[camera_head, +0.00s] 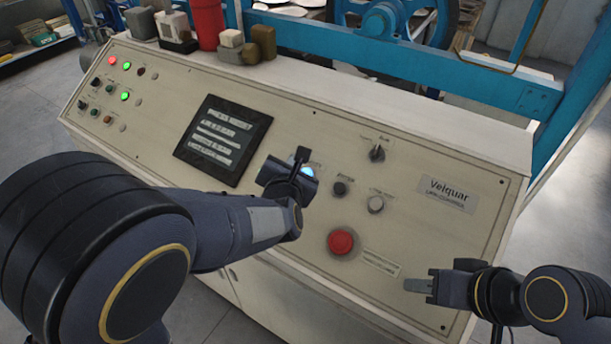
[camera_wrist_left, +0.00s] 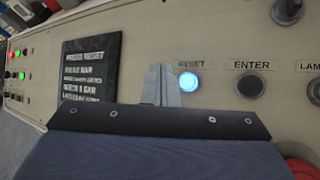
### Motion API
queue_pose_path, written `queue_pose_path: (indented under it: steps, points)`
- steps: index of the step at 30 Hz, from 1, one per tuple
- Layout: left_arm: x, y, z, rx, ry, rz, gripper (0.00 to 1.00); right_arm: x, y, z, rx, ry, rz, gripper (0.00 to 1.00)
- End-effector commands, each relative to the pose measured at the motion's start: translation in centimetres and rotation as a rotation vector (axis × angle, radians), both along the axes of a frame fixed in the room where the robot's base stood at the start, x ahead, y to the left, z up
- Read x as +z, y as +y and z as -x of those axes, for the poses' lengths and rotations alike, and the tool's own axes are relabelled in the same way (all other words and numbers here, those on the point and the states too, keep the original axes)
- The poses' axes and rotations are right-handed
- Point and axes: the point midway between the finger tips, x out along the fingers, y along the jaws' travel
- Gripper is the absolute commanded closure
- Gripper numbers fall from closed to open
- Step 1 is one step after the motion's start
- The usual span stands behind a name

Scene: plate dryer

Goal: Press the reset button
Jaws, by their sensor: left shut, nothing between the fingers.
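The reset button (camera_wrist_left: 189,82) glows blue-white under its "RESET" label in the left wrist view. In the head view its lit face (camera_head: 308,172) shows partly, just right of my left gripper (camera_head: 301,155), which hides the rest. My left gripper is shut and empty. In the left wrist view its fingertips (camera_wrist_left: 162,80) are just left of the button; I cannot tell whether they touch the panel. My right gripper (camera_head: 418,285) is over the panel's lower right; its fingers are seen edge-on, so their opening is unclear.
Near the button are a dark ENTER button (camera_wrist_left: 251,85), a pale lamp-test button (camera_head: 376,204), a black rotary knob (camera_head: 377,153) and a red mushroom button (camera_head: 341,241). A dark screen (camera_head: 223,141) is to the left. Blocks and a red cylinder (camera_head: 207,24) stand on the console top.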

Motion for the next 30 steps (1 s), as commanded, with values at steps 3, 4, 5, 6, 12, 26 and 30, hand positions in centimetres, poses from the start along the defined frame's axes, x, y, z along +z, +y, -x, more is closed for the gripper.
queue_pose_path:
  steps: [3,4,5,6,12,26,30]
  points:
    - [-2.2,-0.5,-0.8,-0.001,0.000,-0.004,1.00,-1.6,0.0,0.0,0.000,0.000,0.000,0.64]
    - [-2.5,-0.7,-1.0,-0.002,0.001,-0.004,1.00,-1.8,0.0,0.0,0.000,0.000,0.000,0.64]
    - [-2.9,-0.8,-1.1,-0.001,0.001,-0.003,1.00,-2.0,0.0,0.0,0.000,0.000,0.000,0.64]
    - [-3.3,-0.9,-1.3,-0.001,0.002,-0.004,1.00,-2.3,0.0,0.0,0.000,0.000,0.000,0.64]
    - [-5.0,-1.4,-2.2,0.000,0.000,0.001,1.00,-4.2,0.0,0.0,0.000,0.000,0.000,0.64]
    - [-5.3,-1.7,-2.6,0.000,0.001,0.000,1.00,-4.6,0.0,0.0,0.000,0.000,0.000,0.64]
    - [-5.3,-1.7,-2.5,0.000,0.001,0.000,1.00,-4.6,0.0,0.0,0.000,0.000,0.000,0.64]
